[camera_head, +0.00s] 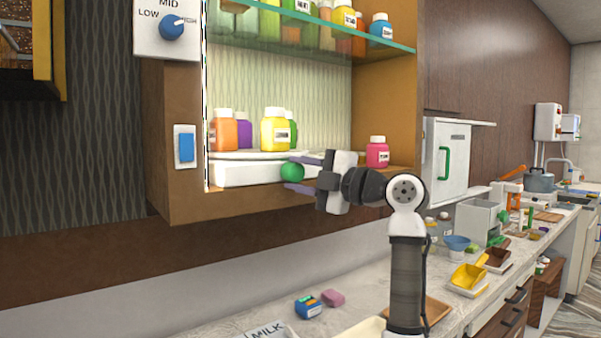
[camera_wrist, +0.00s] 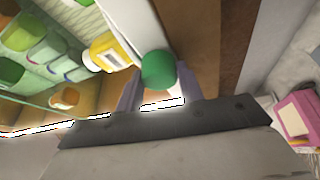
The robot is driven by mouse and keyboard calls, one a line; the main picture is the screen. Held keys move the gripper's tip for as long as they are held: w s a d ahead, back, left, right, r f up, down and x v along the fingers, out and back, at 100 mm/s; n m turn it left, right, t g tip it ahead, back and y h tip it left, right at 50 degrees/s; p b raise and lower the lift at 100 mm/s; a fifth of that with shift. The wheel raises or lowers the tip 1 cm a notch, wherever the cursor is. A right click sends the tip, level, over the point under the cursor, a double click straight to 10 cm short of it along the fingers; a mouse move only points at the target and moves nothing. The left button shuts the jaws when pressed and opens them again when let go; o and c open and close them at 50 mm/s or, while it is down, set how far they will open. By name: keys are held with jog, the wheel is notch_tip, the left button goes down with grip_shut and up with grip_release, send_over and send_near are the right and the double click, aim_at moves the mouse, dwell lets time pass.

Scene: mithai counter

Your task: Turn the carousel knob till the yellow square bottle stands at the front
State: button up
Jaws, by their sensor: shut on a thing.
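The carousel (camera_head: 262,156) is a pale disc on a white base in the lit cabinet. A yellow bottle (camera_head: 274,131) with a white cap stands on its near side, right of centre; it also shows in the wrist view (camera_wrist: 108,52). An orange bottle (camera_head: 223,132) and a purple bottle (camera_head: 244,134) stand to its left, and a green bottle (camera_head: 291,132) is partly hidden behind it. The round green knob (camera_head: 292,172) is at the base's front right. My gripper (camera_head: 294,174) is shut on the knob, seen between the fingers in the wrist view (camera_wrist: 158,70).
A pink bottle (camera_head: 377,153) stands on the cabinet floor, right of my gripper. A glass shelf (camera_head: 300,37) with several bottles is above. The cabinet's right wall (camera_head: 388,110) is close to my wrist. The counter below holds small items and trays.

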dwell(0.3)
jog(key=o, duration=1)
jog(key=b+v, duration=0.3)
jog(key=v, duration=1.1)
jog(key=shift+w+r+b, duration=0.1)
jog(key=shift+b, duration=0.25)
